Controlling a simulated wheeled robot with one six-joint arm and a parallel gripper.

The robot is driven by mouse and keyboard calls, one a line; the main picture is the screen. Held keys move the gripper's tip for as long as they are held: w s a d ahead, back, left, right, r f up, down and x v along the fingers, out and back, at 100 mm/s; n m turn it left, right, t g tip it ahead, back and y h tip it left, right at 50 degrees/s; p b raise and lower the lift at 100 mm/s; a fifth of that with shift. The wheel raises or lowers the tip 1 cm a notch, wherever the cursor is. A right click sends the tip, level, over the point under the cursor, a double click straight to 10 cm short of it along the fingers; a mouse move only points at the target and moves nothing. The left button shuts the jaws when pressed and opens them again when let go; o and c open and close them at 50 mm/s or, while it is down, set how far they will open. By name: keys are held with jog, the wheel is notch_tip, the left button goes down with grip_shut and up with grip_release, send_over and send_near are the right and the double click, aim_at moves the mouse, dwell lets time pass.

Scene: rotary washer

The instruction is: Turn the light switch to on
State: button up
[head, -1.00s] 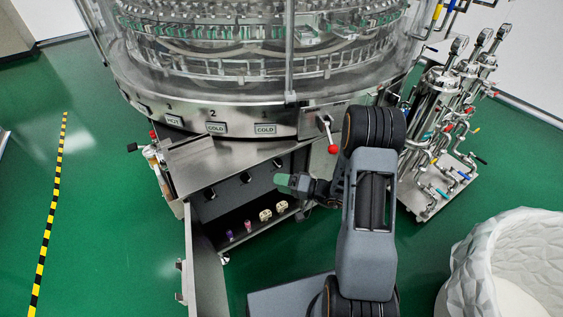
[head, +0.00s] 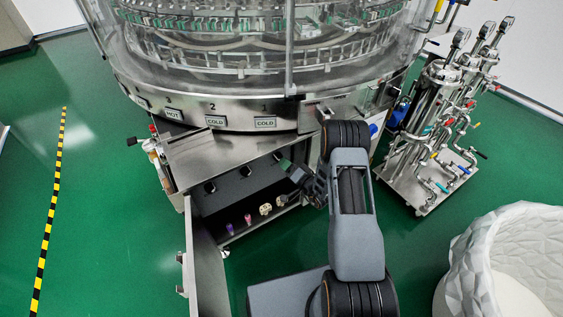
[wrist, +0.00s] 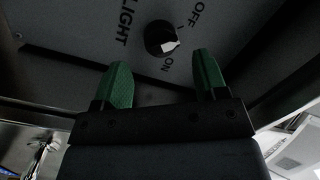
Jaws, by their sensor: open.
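The light switch is a black round knob (wrist: 160,39) with a white mark on its lower right edge. In the head view my gripper (head: 287,165) is at the open lower cabinet of the machine; the switch cannot be made out there.
The round glass-walled washer (head: 245,75) stands above the cabinet. Its open door (head: 204,270) stands at the left. Several valve handles and gauges are on a pipe stand (head: 430,150) at right. A white textured tub (head: 510,260) is at lower right. Green floor is free at left.

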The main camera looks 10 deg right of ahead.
aim_at(279, 158)
jog(key=shift+b+x, duration=0.4)
jog(key=shift+x, duration=1.8)
jog(key=c, duration=0.8)
jog(key=shift+c, duration=0.3)
